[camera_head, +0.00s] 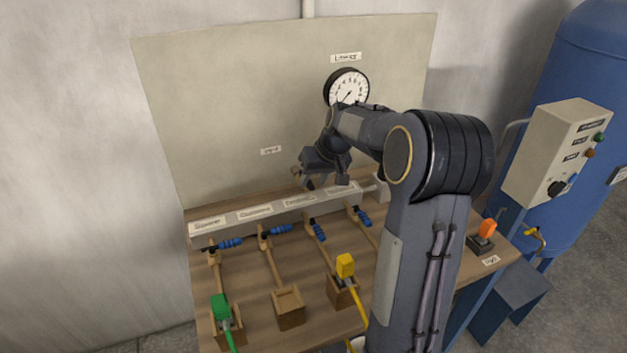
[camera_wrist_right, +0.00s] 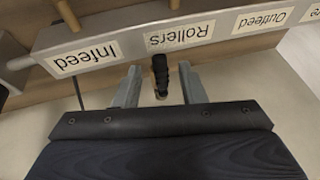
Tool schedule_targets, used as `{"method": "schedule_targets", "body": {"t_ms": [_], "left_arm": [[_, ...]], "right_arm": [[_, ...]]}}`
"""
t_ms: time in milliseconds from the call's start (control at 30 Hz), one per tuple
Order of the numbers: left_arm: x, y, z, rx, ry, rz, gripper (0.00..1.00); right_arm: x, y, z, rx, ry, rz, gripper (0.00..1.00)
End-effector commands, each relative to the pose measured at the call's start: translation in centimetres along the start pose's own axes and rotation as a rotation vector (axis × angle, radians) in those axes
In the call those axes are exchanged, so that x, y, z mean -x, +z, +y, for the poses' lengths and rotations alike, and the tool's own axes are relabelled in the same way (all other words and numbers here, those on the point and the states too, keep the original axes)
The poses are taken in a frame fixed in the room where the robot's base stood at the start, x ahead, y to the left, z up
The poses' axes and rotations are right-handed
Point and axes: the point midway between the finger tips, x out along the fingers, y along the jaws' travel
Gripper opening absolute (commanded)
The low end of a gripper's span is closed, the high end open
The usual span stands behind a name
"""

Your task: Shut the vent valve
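The vent valve seems to be the short black handle (camera_wrist_right: 160,72) on a small brass-coloured stem, seen by the grey manifold in the right wrist view. My right gripper (camera_head: 320,181) hangs over the manifold near its right part, in front of the back panel. In the right wrist view its two fingers (camera_wrist_right: 159,84) are open, one on each side of the black handle, with a gap on both sides. In the head view the gripper and forearm hide this handle. A small label (camera_head: 271,150), probably the vent label, is on the panel to the left. My left gripper is not in view.
The labelled manifold (camera_head: 204,228) has several blue-handled valves (camera_head: 281,230) along its front. A gauge (camera_head: 347,88) is on the panel above my wrist. A blue tank (camera_head: 585,65) stands right.

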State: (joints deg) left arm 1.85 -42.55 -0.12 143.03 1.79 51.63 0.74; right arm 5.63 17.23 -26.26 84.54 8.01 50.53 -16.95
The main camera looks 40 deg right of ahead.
Motion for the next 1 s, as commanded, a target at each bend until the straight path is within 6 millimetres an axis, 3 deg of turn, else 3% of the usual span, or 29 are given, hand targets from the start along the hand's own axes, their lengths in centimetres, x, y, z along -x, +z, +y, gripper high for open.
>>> {"method": "schedule_targets", "body": {"t_ms": [367, 667, 1000], "left_arm": [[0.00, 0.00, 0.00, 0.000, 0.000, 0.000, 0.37], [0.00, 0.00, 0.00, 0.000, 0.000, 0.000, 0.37], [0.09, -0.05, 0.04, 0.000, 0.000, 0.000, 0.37]], "right_arm": [[-0.88, 0.02, -0.01, 0.000, 0.000, 0.000, 0.37], [-0.85, 0.01, -0.02, 0.000, 0.000, 0.001, 0.00], [-0.87, -0.06, -0.25, -0.001, 0.000, 0.001, 0.00]]}}
